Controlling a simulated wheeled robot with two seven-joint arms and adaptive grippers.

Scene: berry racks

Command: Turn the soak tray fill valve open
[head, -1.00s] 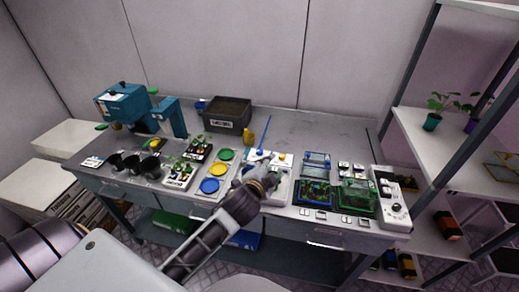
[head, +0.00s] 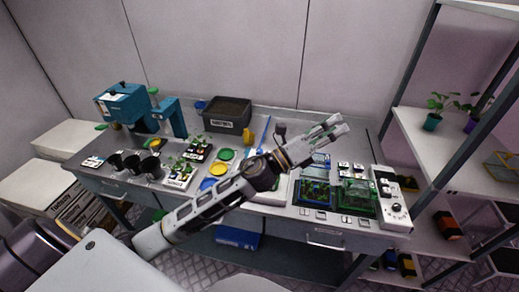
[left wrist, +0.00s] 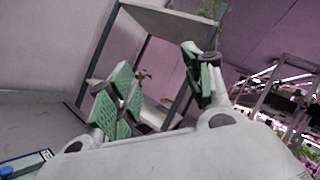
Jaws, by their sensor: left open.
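My left gripper (head: 337,128) is open and empty, held above the right half of the bench. Its green-padded fingers stand apart in the left wrist view (left wrist: 160,88), with nothing between them. Its arm crosses in front of the white tray (head: 283,190) in the middle of the bench and hides most of it. A thin blue stick (head: 265,133) shows just behind the arm. I cannot make out the fill valve; it may be hidden behind my arm. My right gripper is not in view.
The bench (head: 340,240) is crowded. Blue and green clear-walled boxes (head: 357,197) and a white control box (head: 391,198) stand on the right. A dark soil bin (head: 227,115) stands at the back. A shelf rack (head: 440,150) with potted plants bounds the right side.

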